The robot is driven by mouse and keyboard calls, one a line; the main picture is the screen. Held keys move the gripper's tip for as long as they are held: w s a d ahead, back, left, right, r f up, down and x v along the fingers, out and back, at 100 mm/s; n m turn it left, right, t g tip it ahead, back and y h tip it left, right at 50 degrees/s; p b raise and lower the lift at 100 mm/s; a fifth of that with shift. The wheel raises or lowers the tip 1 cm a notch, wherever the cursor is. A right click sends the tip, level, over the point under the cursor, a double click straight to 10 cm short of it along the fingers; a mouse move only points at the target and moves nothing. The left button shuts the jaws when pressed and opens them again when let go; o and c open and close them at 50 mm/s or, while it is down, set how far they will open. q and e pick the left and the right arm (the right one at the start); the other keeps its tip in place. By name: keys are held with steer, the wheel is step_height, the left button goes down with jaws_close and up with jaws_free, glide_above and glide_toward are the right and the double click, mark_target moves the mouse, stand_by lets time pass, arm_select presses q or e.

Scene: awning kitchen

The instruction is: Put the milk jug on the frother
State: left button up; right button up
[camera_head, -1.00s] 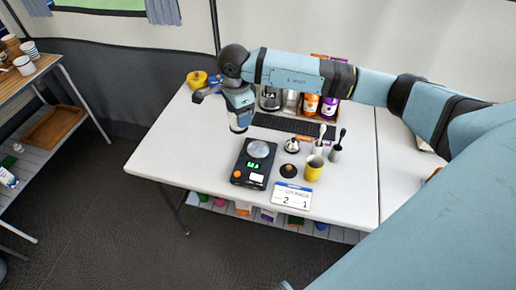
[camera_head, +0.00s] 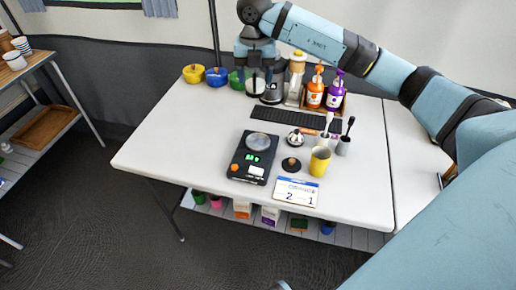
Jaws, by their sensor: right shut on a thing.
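The milk jug (camera_head: 256,87) is a small pale vessel at the back of the white table. My right gripper (camera_head: 257,70), pointing down, is shut on it. The jug is beside a dark, round-based appliance (camera_head: 272,96), which looks like the frother. The gripper partly covers both. I cannot tell whether the jug touches the appliance or hangs above the table. My left gripper is not in view.
Yellow, blue and green bowls (camera_head: 194,74) stand to the left. A pale machine (camera_head: 296,78) and orange and purple bottles (camera_head: 315,92) stand to the right. A black mat (camera_head: 295,120), scale (camera_head: 255,158) and yellow cup (camera_head: 320,161) lie in front. The table's left part is clear.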

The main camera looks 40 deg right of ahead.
steer(key=shift+d+r+m, duration=0.1)
steer(key=shift+d+m, duration=0.1)
steer(key=shift+m, duration=0.8)
steer(key=shift+b, duration=0.3)
steer(key=b, duration=0.1)
glide_above(258, 144)
step_height(258, 144, down, 16)
steer(key=shift+w+f+m+b, duration=0.1)
steer(key=shift+f+m+b, duration=0.25)
steer(key=shift+f, duration=1.55)
steer(key=shift+f, duration=0.2)
steer(key=o, duration=1.1)
steer(key=shift+c, duration=0.2)
